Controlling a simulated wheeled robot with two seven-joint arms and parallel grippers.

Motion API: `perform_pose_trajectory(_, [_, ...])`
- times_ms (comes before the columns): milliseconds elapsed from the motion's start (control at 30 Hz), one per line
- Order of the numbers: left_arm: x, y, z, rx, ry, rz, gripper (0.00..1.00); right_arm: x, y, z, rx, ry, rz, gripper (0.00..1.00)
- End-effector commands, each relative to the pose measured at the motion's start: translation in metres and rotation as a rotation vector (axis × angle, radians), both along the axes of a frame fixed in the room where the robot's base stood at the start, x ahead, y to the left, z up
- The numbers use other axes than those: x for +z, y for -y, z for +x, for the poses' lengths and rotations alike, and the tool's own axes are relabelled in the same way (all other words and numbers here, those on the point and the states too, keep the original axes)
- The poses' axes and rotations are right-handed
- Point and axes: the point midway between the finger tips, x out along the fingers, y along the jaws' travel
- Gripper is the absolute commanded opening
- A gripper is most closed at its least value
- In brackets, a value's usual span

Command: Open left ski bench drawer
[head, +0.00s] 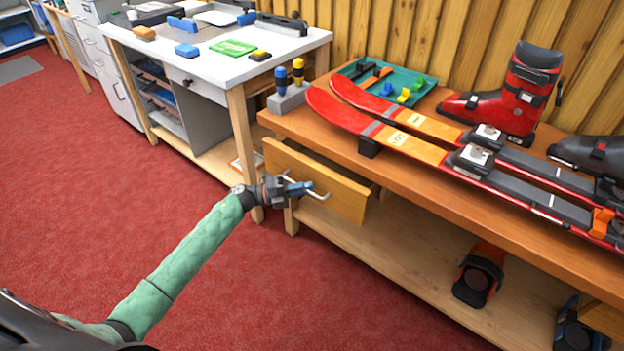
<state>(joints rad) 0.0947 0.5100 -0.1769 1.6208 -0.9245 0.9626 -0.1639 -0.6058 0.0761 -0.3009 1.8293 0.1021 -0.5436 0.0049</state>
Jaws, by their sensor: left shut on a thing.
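The left ski bench drawer has a plain wooden front (345,193) below the left end of the bench top (420,178). The front stands out from the bench, with a dark gap behind its right end, so the drawer is partly open. My left gripper (304,190) is at the outer face of the drawer front, shut on the drawer handle. My right gripper is out of view.
Red and orange skis (400,140), a teal tray (420,84), a ski boot (515,100) and a screwdriver block (288,97) sit on the bench. A binding part (478,275) lies on the lower shelf (440,265). A white-topped workbench (290,48) stands left. Red carpet (90,180) is clear.

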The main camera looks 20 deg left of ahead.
Motion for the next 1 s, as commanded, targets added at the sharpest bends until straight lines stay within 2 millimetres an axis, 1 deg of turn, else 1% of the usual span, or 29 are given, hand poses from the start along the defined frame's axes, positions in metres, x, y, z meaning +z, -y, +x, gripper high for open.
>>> perform_pose_trajectory(33, [0.000, -0.003, -0.009, -0.001, -0.003, 0.002, 0.00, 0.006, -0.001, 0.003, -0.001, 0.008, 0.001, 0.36])
perform_pose_trajectory(267, [-0.001, -0.016, -0.042, 0.000, -0.004, 0.003, 0.00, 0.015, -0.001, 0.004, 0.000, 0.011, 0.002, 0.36])
perform_pose_trajectory(600, [0.000, -0.040, -0.109, 0.000, -0.005, 0.001, 0.00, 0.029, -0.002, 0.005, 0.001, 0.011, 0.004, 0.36])
perform_pose_trajectory(700, [-0.001, -0.045, -0.125, 0.000, -0.004, 0.002, 0.00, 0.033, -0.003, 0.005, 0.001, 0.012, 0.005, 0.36])
perform_pose_trajectory(833, [-0.001, -0.051, -0.141, 0.000, -0.003, 0.002, 0.00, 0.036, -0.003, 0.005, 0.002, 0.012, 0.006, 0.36])
perform_pose_trajectory(1000, [-0.001, -0.056, -0.152, 0.001, -0.003, 0.001, 0.00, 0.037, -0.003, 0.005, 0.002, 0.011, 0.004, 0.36])
